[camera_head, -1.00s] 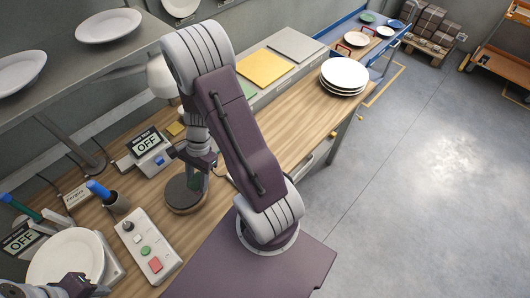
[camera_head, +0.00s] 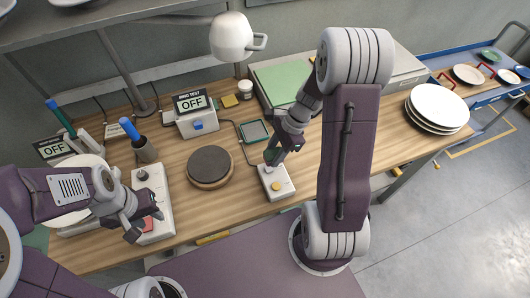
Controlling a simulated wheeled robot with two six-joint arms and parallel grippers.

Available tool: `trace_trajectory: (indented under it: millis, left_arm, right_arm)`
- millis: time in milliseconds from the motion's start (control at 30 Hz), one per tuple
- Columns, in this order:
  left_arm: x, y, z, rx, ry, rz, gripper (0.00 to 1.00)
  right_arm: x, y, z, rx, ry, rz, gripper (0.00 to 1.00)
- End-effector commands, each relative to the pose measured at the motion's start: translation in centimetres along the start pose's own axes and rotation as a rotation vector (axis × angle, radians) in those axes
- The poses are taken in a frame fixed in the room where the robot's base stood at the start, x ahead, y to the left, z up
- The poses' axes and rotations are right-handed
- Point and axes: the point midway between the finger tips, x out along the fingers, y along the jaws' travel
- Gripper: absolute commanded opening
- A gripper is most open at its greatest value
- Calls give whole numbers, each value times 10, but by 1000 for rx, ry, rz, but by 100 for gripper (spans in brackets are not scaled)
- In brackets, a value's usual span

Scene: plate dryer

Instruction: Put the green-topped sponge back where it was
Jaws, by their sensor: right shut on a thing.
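A blue-handled tool stands in a cup (camera_head: 145,150). Stacked plates (camera_head: 437,108) stand at the right.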

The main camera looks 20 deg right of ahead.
Motion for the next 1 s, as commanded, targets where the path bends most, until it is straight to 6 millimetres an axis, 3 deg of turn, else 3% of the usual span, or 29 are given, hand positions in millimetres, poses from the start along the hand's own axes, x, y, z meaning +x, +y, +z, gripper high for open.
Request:
trace_trajectory:
  millis: [200,333,533,733,1000]
  left_arm:
    - [-10,0,-1,0,0,0,36]
    - [-12,0,-1,0,0,0,36]
    - [-12,0,-1,0,0,0,36]
    - [-15,0,-2,0,0,0,36]
    - [-15,0,-2,0,0,0,36]
  right_arm:
    - [33,-58,-10,-2,0,3,0]
    - [44,-77,-14,-1,0,1,0]
    - [51,-81,-17,0,0,2,0]
    - [81,-81,-29,1,-1,2,0]
    - [85,-81,-31,-1,1,0,0]
